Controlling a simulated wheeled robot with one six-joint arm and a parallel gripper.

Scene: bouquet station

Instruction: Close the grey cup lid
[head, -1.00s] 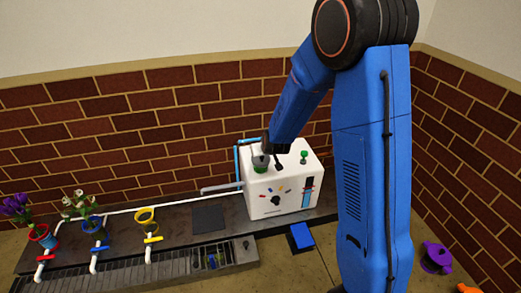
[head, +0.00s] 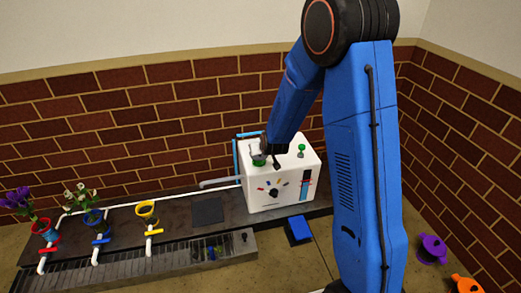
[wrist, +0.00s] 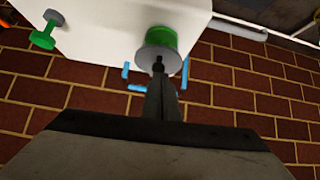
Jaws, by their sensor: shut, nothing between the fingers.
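The white machine (head: 283,182) stands on the dark bench against the brick wall. On its top a green cup (head: 259,162) sits at the left; it also shows in the wrist view (wrist: 163,37). The grey lid (wrist: 158,55) is a round disc at the cup's end in the wrist view. Its exact angle to the cup is hard to tell. My gripper (wrist: 158,67) is shut and empty, its dark fingertips overlapping the lid's edge in the wrist view. Whether they touch it is unclear. In the head view my gripper is small and partly merges with the lid.
A green knob (head: 301,149) stands right of the cup on the machine. A blue pipe (head: 237,158) runs along its left and back. A blue block (head: 298,230), purple pot (head: 433,249) and orange object (head: 467,285) lie right.

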